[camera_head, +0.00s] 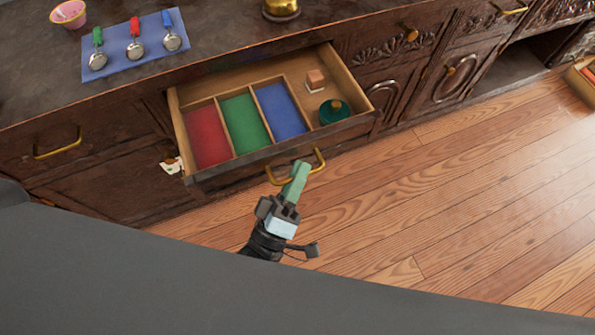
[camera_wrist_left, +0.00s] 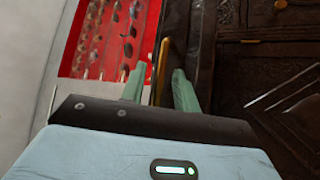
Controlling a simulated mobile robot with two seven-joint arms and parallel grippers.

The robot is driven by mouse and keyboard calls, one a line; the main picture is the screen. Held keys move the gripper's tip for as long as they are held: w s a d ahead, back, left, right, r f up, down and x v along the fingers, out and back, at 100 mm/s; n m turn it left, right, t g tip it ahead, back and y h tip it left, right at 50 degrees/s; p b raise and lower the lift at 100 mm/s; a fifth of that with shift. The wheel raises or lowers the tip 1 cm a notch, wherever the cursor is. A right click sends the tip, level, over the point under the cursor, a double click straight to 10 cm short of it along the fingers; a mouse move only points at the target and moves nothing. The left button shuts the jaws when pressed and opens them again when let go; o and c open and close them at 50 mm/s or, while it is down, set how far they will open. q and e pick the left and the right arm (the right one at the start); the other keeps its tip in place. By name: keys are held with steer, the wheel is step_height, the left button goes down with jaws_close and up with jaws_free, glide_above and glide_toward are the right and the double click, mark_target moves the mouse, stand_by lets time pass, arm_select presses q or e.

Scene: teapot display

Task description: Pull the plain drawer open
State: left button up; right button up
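A wooden drawer (camera_head: 290,149) stands pulled out from the dark cabinet. Its front face is seen too steeply to tell if it is plain. Its brass handle (camera_head: 315,163) is on the front. My left gripper (camera_head: 299,172) is at the middle of this handle, with pale green fingers. In the left wrist view the fingers (camera_wrist_left: 159,84) are apart, with a brass bar (camera_wrist_left: 161,66) showing between their tips and a gap visible beside it. Whether a finger touches the bar is unclear. My right gripper is not in view.
The drawer has red (camera_head: 206,136), green (camera_head: 245,123) and blue (camera_head: 281,110) compartments, plus a dark green round item (camera_head: 334,112) and a small block (camera_head: 316,79). A closed drawer with a brass handle (camera_head: 57,143) is at left.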

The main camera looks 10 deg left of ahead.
arm_select(q)
steer(key=v, duration=0.7)
steer(key=shift+s, duration=0.35)
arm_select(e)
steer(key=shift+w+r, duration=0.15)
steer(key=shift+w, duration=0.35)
arm_select(q)
steer(key=shift+f, duration=0.15)
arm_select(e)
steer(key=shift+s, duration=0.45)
